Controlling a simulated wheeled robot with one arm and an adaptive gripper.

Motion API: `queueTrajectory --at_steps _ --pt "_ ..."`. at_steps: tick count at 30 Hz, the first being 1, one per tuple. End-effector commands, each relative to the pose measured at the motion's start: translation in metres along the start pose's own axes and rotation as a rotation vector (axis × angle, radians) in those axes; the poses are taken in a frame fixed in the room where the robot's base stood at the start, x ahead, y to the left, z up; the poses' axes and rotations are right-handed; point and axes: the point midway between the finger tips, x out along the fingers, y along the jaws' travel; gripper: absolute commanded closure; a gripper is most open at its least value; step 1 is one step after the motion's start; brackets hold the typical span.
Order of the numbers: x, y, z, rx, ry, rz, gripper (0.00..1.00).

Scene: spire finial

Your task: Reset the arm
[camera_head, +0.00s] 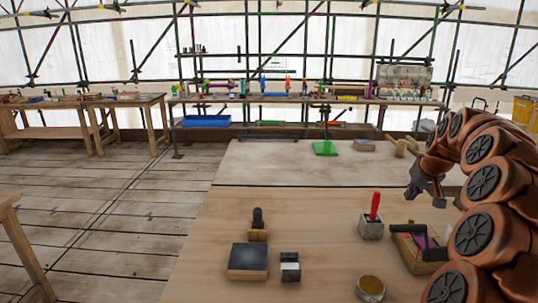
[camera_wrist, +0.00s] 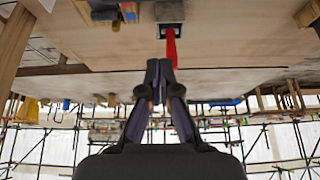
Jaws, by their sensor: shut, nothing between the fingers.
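My arm (camera_head: 483,180) comes in from the right in the head view. My gripper (camera_head: 432,192) hangs in the air above the right part of the wooden table (camera_head: 215,240). In the wrist view my gripper (camera_wrist: 159,75) shows with its two fingers together, shut and empty. That view looks upside down. A red-handled tool (camera_head: 375,206) stands upright in a grey block (camera_head: 370,229) on the table. The red handle also shows in the wrist view (camera_wrist: 171,48), just past the fingertips; it seems apart from them.
A wooden tray (camera_head: 412,262) with a dark tool lies under my arm. A round tin (camera_head: 370,288), a black-and-white block (camera_head: 290,267), a dark slab (camera_head: 248,258) and a holder (camera_head: 258,228) stand on the table. A green item (camera_head: 325,147) lies farther back. The table's middle is clear.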

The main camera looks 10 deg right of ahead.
Motion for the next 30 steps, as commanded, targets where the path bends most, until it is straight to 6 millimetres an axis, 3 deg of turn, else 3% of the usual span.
queueTrajectory --at_steps 2,5,11,15,21,25,30 --pt "-0.002 -0.009 0.001 -0.009 -0.004 -0.009 1.00" --pt "-0.006 -0.039 0.007 -0.036 -0.024 -0.037 1.00" --pt "-0.028 -0.133 0.044 -0.122 -0.099 -0.116 1.00" --pt "-0.044 -0.191 0.087 -0.178 -0.170 -0.153 1.00" --pt "-0.068 -0.250 0.162 -0.242 -0.280 -0.173 1.00" --pt "-0.083 -0.273 0.217 -0.271 -0.357 -0.168 1.00" --pt "-0.100 -0.288 0.291 -0.291 -0.451 -0.142 1.00"
